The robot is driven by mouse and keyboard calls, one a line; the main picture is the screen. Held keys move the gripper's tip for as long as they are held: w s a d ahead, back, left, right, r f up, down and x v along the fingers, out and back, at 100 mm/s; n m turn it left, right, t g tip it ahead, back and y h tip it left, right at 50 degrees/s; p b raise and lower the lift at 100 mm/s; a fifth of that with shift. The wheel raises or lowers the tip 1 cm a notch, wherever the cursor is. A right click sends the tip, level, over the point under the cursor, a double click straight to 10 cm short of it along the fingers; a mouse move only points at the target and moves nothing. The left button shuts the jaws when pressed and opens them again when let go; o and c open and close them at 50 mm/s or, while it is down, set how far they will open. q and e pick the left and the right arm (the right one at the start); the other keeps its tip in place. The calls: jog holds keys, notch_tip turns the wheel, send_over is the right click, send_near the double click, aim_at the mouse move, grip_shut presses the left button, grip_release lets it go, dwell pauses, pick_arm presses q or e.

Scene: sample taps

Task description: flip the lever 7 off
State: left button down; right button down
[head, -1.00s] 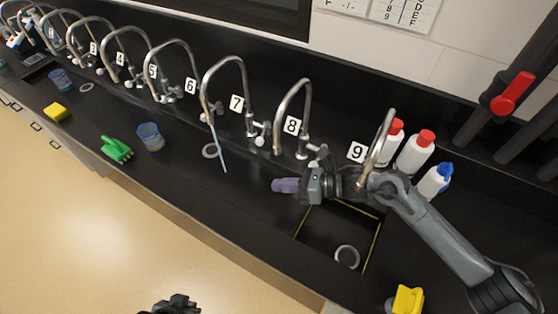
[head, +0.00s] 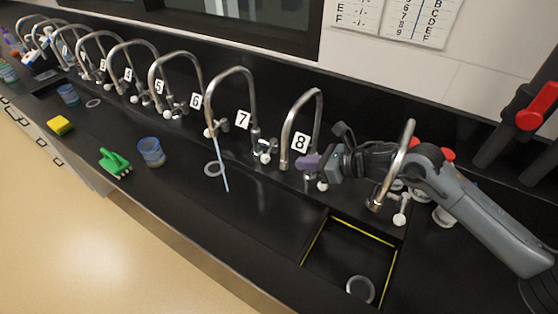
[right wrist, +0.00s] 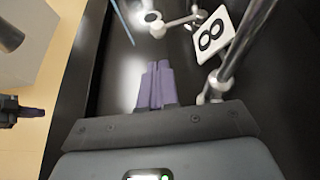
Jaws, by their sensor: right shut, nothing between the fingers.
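Tap 7 (head: 255,100) is a chrome gooseneck whose spout pours a thin blue stream (head: 222,165). Its white-tipped lever (head: 265,156) sits at its base, right of the "7" label. In the right wrist view the lever (right wrist: 158,30) is ahead of my fingers, left of the "8" label. My right gripper (head: 307,162) has purple fingertips, shut and empty. It is right of lever 7, apart from it, near tap 8. The fingertips also show in the right wrist view (right wrist: 157,75). What seems to be my left gripper (right wrist: 32,112) shows at that view's left edge; its jaws are unclear.
Tap 8 (head: 288,125) stands close to my right fingers, its spout to their left. Tap 9 (head: 405,155) is beside my right arm. A sink opening (head: 325,230) lies in front. White bottles are partly hidden behind the arm.

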aim_at(270, 150)
jog(key=r+x, duration=0.1)
jog(key=x, duration=0.7)
jog(key=shift+a+b, duration=0.35)
jog(key=shift+a, duration=0.1)
jog(key=shift+w+f, duration=0.1)
jog(key=shift+w, duration=0.05)
